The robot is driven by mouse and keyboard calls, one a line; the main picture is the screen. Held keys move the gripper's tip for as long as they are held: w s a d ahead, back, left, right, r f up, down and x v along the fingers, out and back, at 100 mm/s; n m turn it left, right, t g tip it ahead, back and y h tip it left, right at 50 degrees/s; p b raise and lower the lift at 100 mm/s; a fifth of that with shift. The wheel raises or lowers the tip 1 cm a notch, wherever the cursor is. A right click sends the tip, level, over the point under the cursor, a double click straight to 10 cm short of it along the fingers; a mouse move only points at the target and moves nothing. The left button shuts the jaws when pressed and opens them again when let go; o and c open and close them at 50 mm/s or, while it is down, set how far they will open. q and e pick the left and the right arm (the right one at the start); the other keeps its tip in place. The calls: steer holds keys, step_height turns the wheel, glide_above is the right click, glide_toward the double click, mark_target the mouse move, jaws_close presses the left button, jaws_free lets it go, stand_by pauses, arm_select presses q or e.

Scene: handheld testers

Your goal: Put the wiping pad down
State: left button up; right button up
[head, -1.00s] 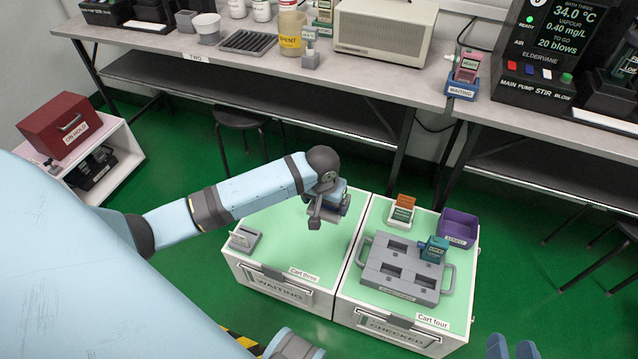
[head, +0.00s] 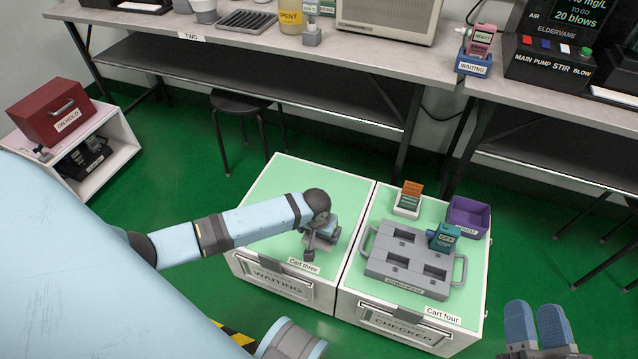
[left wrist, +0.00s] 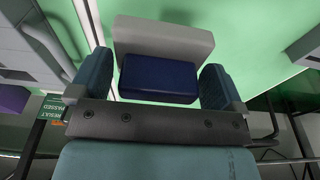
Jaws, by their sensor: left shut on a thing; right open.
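My left gripper (head: 318,242) is low over the green top of cart three (head: 275,195), near its right edge. In the left wrist view its two fingers (left wrist: 157,72) flank the wiping pad, a dark blue block (left wrist: 158,80), and are shut on it. A wider grey block (left wrist: 165,38) shows just beyond the blue one, against the green top; I cannot tell whether it is part of the pad. The fingers and wrist hide most of the pad in the head view. My right gripper (head: 536,315) is open and empty at the lower right.
Cart four (head: 455,300) stands right beside cart three. The back of cart three's top is clear.

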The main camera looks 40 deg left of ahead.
mark_target(319, 240)
arm_select(q)
step_height(319, 240, down, 4)
steer(key=shift+f+b, duration=0.2)
steer(key=shift+b, duration=0.8)
arm_select(e)
step_height(319, 240, down, 3)
steer(key=shift+a+g, duration=0.1)
steer(key=shift+g, duration=0.6)
arm_select(q)
steer(key=o, duration=0.5)
steer(key=shift+f, duration=0.1)
steer(key=shift+c, duration=0.2)
